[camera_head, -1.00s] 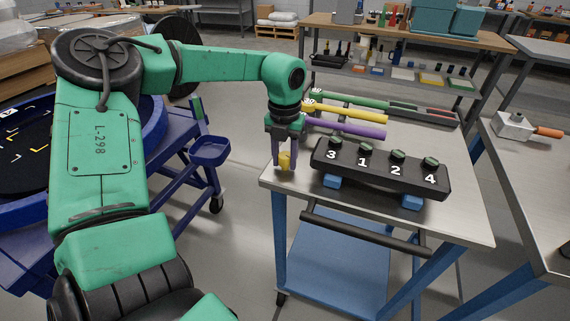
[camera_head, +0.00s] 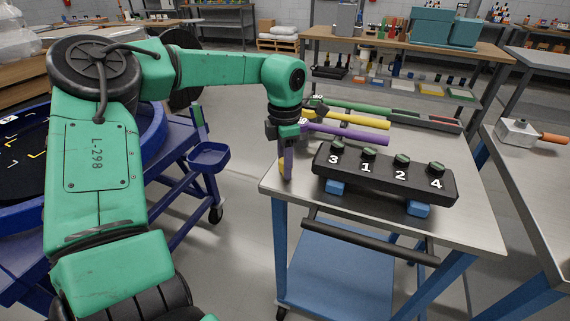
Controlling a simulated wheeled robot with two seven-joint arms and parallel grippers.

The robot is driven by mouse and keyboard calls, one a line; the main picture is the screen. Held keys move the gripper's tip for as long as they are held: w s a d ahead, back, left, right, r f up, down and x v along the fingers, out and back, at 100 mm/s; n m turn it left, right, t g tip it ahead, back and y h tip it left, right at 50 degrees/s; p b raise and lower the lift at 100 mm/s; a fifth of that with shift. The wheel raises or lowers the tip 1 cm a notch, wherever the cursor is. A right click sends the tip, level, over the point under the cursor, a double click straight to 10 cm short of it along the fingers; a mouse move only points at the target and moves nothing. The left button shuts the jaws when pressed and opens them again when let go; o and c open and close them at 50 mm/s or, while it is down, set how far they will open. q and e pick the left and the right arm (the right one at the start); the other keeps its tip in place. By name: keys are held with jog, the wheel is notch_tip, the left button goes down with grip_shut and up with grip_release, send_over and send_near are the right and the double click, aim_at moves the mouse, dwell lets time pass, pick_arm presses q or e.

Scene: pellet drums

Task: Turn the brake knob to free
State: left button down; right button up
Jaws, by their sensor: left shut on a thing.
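The yellow brake knob (camera_head: 281,161) is at the near left corner of the metal-topped cart (camera_head: 345,217). Only a thin yellow sliver of it shows beside my fingers. Any markings around the knob are hidden. My right gripper is not in view.
A black block (camera_head: 385,177) with several green-topped knobs, numbered 3, 1, 2, 4, stands on the cart on blue feet. Purple (camera_head: 345,132), yellow (camera_head: 352,118) and green-handled tools lie behind it. A blue cart (camera_head: 165,190) stands at left. Another table (camera_head: 535,170) is at right.

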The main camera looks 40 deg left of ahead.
pick_arm(q)
jog(key=shift+w+r+m, duration=0.15)
jog(key=shift+m, duration=1.15)
jog(key=shift+c, duration=2.2)
grip_release()
notch_tip(320, 180, up, 14)
jog(key=shift+r+p, duration=0.25)
jog(key=shift+p, duration=0.05)
